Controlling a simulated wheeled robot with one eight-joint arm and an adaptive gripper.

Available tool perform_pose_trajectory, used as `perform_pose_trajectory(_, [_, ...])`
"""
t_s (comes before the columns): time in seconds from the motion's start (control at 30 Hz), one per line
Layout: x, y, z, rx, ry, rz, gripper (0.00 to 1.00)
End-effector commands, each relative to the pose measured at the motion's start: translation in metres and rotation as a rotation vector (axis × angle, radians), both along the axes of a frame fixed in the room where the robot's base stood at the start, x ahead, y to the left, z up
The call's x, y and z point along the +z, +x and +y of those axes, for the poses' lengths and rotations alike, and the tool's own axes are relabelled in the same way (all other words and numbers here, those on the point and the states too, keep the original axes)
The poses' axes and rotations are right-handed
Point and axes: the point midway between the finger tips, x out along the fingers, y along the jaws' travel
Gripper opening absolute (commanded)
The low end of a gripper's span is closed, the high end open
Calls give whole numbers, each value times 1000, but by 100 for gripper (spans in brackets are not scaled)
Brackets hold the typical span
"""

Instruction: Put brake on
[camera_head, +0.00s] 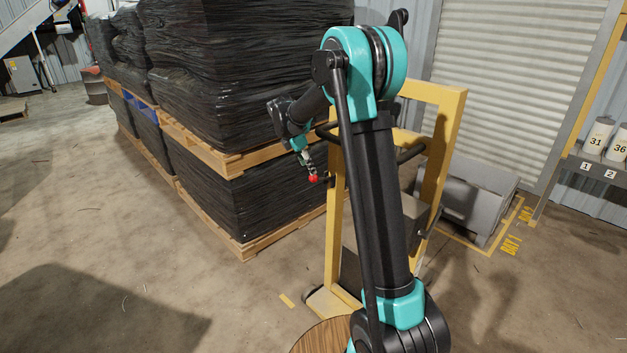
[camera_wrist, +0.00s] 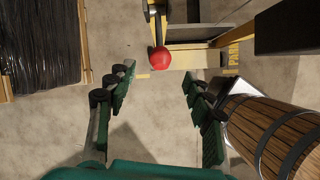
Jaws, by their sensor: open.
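A red ball knob (camera_wrist: 161,58) sits on the end of a dark lever in the wrist view, ahead of my open fingers and roughly centred between them. The red knob also shows in the head view (camera_head: 313,179), just below my gripper (camera_head: 306,160), beside the yellow-framed cart (camera_head: 449,130). In the wrist view, my gripper (camera_wrist: 158,84) has its green-and-black fingers spread wide with nothing between the tips. The head view does not show clearly whether a finger touches the knob. My arm hides part of the cart frame.
Black-wrapped pallet stacks (camera_head: 240,70) stand close on the left. A wooden barrel (camera_wrist: 280,135) is close on the right in the wrist view. Floor at left is clear.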

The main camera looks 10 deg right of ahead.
Motion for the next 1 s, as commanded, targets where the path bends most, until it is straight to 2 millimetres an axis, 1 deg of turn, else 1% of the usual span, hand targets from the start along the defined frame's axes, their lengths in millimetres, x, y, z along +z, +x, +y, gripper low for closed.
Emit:
perform_pose_trajectory(0.03, [-10, 3, -4, -2, 0, 0, 52])
perform_pose_trajectory(0.2, [-40, 10, -14, -2, 0, 0, 52])
perform_pose_trajectory(0.4, [-65, 15, -23, -2, 0, 0, 52])
perform_pose_trajectory(0.6, [-75, 17, -27, -1, 0, 1, 52])
perform_pose_trajectory(0.87, [-76, 17, -27, -1, 0, 0, 52])
perform_pose_trajectory(1.0, [-76, 18, -27, -1, 0, 0, 36])
